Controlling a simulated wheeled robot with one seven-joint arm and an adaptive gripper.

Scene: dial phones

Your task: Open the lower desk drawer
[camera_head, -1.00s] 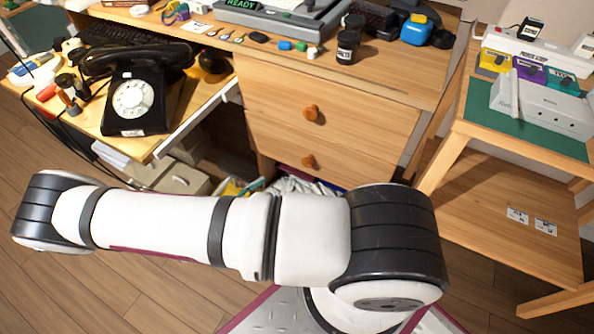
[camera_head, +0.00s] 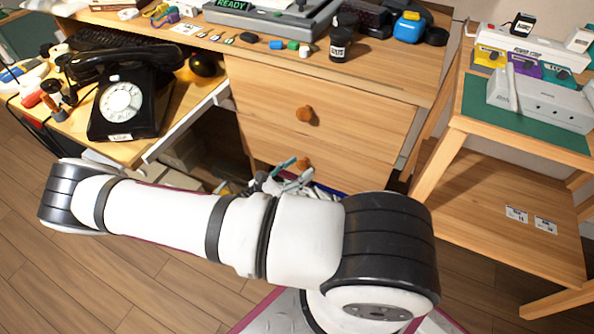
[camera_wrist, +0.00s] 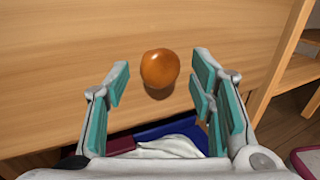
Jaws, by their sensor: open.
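The lower desk drawer (camera_head: 258,150) is a light wood front below the upper drawer, and it looks shut. Its round orange-brown knob (camera_head: 302,164) shows just above my gripper (camera_head: 283,172) in the head view. In the wrist view the lower drawer (camera_wrist: 60,80) fills the background and the knob (camera_wrist: 160,68) lies between and beyond the teal-padded fingertips. My gripper (camera_wrist: 160,82) is open and empty, with a finger on each side of the knob's line. I cannot tell how far the fingertips are from the drawer face.
The upper drawer (camera_head: 345,115) with its own knob (camera_head: 305,114) is above. Cloth and blue and dark red items (camera_wrist: 180,135) lie below the drawer. A wooden side table (camera_head: 500,170) stands to the right. A black dial phone (camera_head: 125,95) sits on the left pull-out.

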